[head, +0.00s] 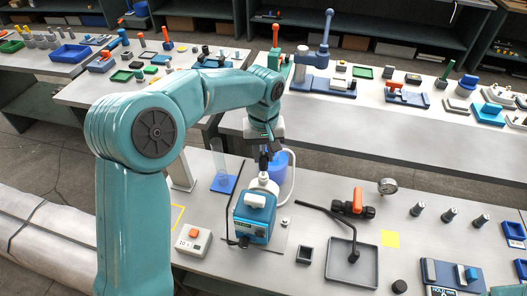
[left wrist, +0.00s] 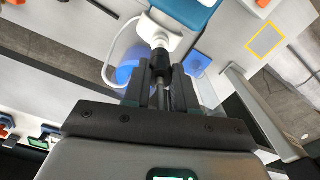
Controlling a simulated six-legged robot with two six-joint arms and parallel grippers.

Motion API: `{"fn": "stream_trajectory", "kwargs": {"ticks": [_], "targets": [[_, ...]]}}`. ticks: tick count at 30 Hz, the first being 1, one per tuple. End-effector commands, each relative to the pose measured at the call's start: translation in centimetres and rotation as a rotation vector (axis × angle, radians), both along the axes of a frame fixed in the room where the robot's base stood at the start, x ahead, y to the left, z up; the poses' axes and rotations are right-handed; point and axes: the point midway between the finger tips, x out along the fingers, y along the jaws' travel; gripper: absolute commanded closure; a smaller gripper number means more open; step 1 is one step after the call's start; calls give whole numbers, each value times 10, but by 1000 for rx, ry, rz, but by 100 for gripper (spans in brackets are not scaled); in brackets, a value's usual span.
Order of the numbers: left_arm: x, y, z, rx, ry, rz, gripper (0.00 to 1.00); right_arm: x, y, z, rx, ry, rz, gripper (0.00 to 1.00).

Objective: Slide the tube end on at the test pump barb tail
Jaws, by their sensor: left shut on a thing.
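The test pump is a blue box (head: 252,222) with a white head (head: 263,185), standing on the bench in the middle of the head view. Its white head also shows at the top of the left wrist view (left wrist: 158,28). My left gripper (head: 265,165) points down just above the white head. In the left wrist view its two fingers are shut on a dark cylindrical piece (left wrist: 160,62), which looks like the tube end. This piece lines up with the narrow white tail of the head; I cannot tell whether it is pushed onto it. My right gripper is not in view.
A blue tub (head: 279,172) stands right behind the pump, with a white hose looping beside it. A clear cylinder on a blue base (head: 224,184) stands to the left. A grey tray (head: 352,264), a bent black rod and an orange-handled valve (head: 354,205) lie to the right.

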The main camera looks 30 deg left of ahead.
Motion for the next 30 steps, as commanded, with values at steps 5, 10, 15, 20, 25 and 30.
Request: {"fn": "stream_trajectory", "kwargs": {"ticks": [5,10,15,20,25,30], "targets": [[0,0,-6,0,0,0,100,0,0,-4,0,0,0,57],[0,0,-10,0,1,0,100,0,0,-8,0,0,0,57],[0,0,-15,0,0,0,100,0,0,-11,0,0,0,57],[0,0,-18,0,0,0,100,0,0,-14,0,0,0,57],[0,0,-23,0,0,0,100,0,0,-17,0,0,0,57],[0,0,-27,0,0,0,100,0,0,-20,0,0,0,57]]}}
